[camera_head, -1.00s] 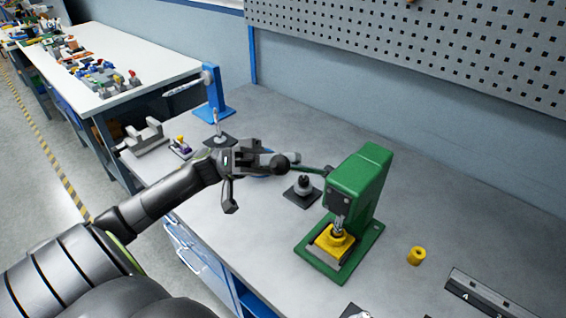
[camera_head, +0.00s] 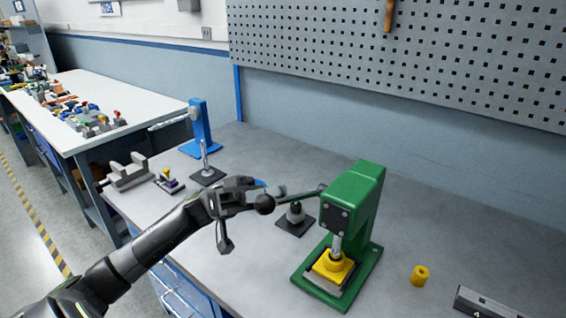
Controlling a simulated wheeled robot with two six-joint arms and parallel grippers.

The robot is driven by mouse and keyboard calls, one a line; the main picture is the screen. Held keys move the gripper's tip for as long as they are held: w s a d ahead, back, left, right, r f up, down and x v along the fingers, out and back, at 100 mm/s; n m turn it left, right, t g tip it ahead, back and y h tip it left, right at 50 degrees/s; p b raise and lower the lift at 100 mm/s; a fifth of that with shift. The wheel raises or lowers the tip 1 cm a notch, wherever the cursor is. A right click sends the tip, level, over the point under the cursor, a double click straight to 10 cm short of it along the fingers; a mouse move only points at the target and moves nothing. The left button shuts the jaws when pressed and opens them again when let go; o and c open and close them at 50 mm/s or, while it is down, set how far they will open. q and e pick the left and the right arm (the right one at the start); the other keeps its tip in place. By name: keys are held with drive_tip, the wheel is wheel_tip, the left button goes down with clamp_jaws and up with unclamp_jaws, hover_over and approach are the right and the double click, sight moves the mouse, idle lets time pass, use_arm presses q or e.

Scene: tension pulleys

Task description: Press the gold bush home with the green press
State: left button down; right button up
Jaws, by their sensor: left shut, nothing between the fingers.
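The green press (camera_head: 354,200) stands on the bench with its lever (camera_head: 297,194) reaching left to a dark round knob (camera_head: 265,204). A yellow block (camera_head: 334,264) sits under the press's ram (camera_head: 336,243), whose lower end is at the block's top. I cannot make out a separate gold bush there. A small yellow cylinder with a hole in its top (camera_head: 420,276) stands on the bench right of the press. My left gripper (camera_head: 246,203) is shut and empty beside the lever knob. I cannot tell whether it touches the knob. My right gripper is out of view.
A dark fixture on a square plate (camera_head: 296,217) stands below the lever. A blue stand (camera_head: 201,128), a post on a plate (camera_head: 207,174) and a grey bracket (camera_head: 128,174) are further left. A dark numbered bar (camera_head: 485,301) lies front right. Bench behind the press is clear.

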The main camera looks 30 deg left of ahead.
use_arm(q)
drive_tip(key=shift+s+f, duration=0.2)
drive_tip(key=shift+f, duration=0.5)
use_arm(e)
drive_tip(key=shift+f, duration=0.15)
use_arm(q)
wheel_tip(320, 180, up, 5)
drive_tip(key=w+p, duration=0.2)
drive_tip(key=p, duration=0.2)
drive_tip(key=b+v, duration=0.4)
drive_tip(key=v, duration=0.6)
drive_tip(key=shift+a+b, duration=0.4)
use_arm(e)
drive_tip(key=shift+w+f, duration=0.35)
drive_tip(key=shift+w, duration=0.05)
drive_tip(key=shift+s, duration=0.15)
